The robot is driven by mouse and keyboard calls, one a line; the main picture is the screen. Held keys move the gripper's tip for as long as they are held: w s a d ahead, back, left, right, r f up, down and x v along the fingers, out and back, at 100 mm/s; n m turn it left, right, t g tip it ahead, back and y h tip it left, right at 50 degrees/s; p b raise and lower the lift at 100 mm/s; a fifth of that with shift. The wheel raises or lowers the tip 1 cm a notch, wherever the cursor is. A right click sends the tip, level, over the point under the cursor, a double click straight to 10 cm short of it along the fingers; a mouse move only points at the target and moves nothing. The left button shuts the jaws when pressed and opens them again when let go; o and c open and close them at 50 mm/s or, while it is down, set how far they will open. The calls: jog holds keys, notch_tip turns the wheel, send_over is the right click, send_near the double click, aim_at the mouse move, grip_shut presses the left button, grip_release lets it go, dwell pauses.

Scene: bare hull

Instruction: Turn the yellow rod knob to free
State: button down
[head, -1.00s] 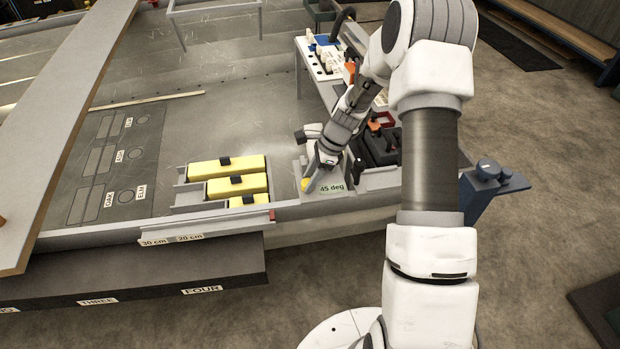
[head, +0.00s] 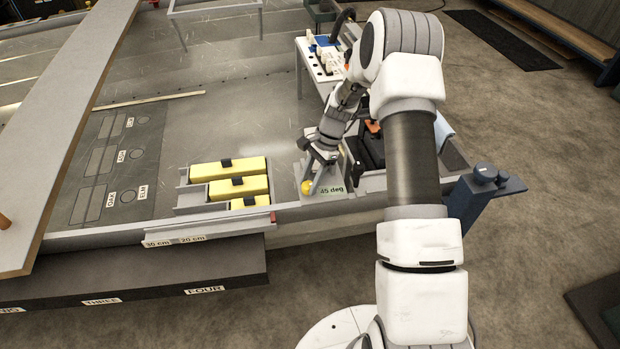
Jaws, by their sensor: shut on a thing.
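The yellow rod knob (head: 307,187) is a small round ball on a grey fixture by the hull's near edge. The fixture carries a pale green "45 deg" label (head: 332,190). My gripper (head: 313,179) points down at the fixture, shut with its fingertips at the knob. The fingers and wrist partly hide the knob and the rod behind it. The exact grip is too small to make out.
Yellow blocks with black grips (head: 230,168) lie in grey channels left of the fixture. A black box (head: 370,150) and a blue post (head: 484,187) stand to the right. A long plank (head: 60,110) crosses the left.

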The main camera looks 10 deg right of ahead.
jog(key=n+g+h, duration=0.1)
jog(key=n, duration=0.3)
jog(key=shift+w+n+p, duration=0.15)
jog(key=shift+n+p, duration=0.15)
jog(key=n+g+h, duration=0.1)
jog(key=n, duration=0.3)
jog(key=shift+a+n, duration=0.15)
jog(key=shift+n, duration=0.15)
jog(key=n+h, duration=0.2)
jog(key=n, duration=0.2)
jog(key=shift+w+a+n+g, duration=0.1)
jog(key=shift+n+g, duration=0.2)
jog(key=shift+g, duration=0.1)
jog(key=shift+a+n+h+p, duration=0.15)
jog(key=shift+n+h, duration=0.3)
jog(key=shift+n, duration=0.65)
jog(key=shift+d+n+h+p, duration=0.15)
jog(key=shift+n+h, duration=0.3)
jog(key=shift+n, duration=0.65)
jog(key=shift+a, duration=0.1)
jog(key=shift+c, duration=2.1)
grip_release()
jog(key=p+v, duration=0.2)
jog(key=v, duration=1.5)
jog(key=shift+a+r+p, duration=0.2)
jog(key=shift+r+p, duration=0.05)
jog(key=shift+p, duration=0.1)
